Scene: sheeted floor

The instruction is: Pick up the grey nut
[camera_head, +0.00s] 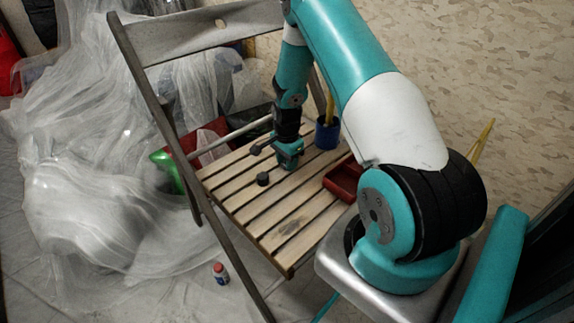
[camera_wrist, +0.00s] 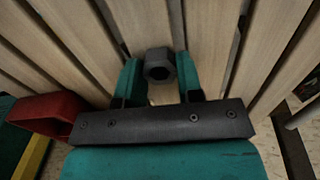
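The grey nut (camera_head: 262,179) is a small dark hexagonal piece on the slatted wooden seat (camera_head: 290,222).
A red tray (camera_head: 343,180) lies on the seat right of my gripper; its corner (camera_wrist: 45,108) shows in the wrist view. A blue cup (camera_head: 327,134) with a yellow item stands behind. Another dark object (camera_head: 262,145) lies left of my gripper.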

